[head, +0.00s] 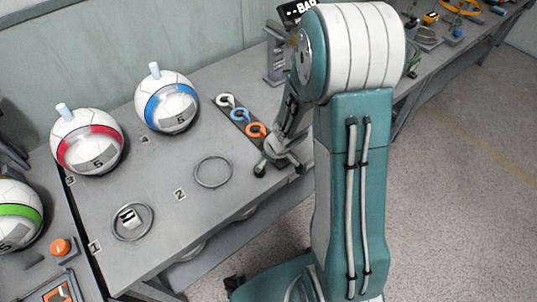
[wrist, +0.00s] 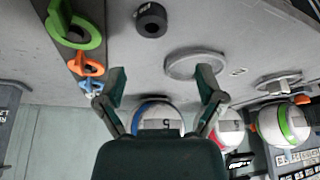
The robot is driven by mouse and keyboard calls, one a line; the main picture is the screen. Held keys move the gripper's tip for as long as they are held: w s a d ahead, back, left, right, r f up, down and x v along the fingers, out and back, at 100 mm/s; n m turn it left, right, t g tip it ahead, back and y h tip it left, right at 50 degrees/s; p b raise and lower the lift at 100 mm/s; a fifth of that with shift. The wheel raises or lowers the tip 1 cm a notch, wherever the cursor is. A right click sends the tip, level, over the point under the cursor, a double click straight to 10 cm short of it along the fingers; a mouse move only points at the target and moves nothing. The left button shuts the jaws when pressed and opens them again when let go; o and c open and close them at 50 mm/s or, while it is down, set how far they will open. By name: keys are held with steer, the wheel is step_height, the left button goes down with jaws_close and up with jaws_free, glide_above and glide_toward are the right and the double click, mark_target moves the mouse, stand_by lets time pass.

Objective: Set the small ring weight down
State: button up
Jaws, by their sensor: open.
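A small dark ring weight (wrist: 150,20) with a hole in its middle rests on the grey table, at the top of the wrist view. I cannot pick it out in the head view, where my gripper and arm may cover it. My gripper (head: 280,166) is low over the table's front right part. In the wrist view my gripper (wrist: 162,80) has its fingers spread wide with nothing between them. The ring weight lies apart from both fingertips, beyond them in that view.
A strip with coloured hooks (head: 240,114) lies beside my gripper. Ring stand 2 (head: 197,181) is empty; ring stand 1 (head: 114,229) holds a small grey block (head: 130,217). Blue-banded (head: 166,101), red-banded (head: 87,141) and green-banded (head: 17,213) balls stand behind and left.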

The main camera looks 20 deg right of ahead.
steer(key=d+r+m+t+h, duration=0.2)
steer(key=d+r+t+h, duration=0.1)
steer(key=r, duration=0.8)
steer(key=d+r+m+t+h, duration=0.3)
steer(key=d+r, duration=0.1)
steer(key=r, duration=0.7)
steer(key=s+r+m+g+h, duration=0.1)
steer(key=s+r+m+g, duration=0.1)
steer(key=s+r, duration=0.4)
steer(key=s+a+g+y, duration=0.1)
steer(key=s+a+y, duration=0.3)
steer(key=s+a, duration=0.4)
steer(key=s, duration=0.4)
steer(key=shift+s+a+m+g, duration=0.35)
steer(key=shift+m+g, duration=0.05)
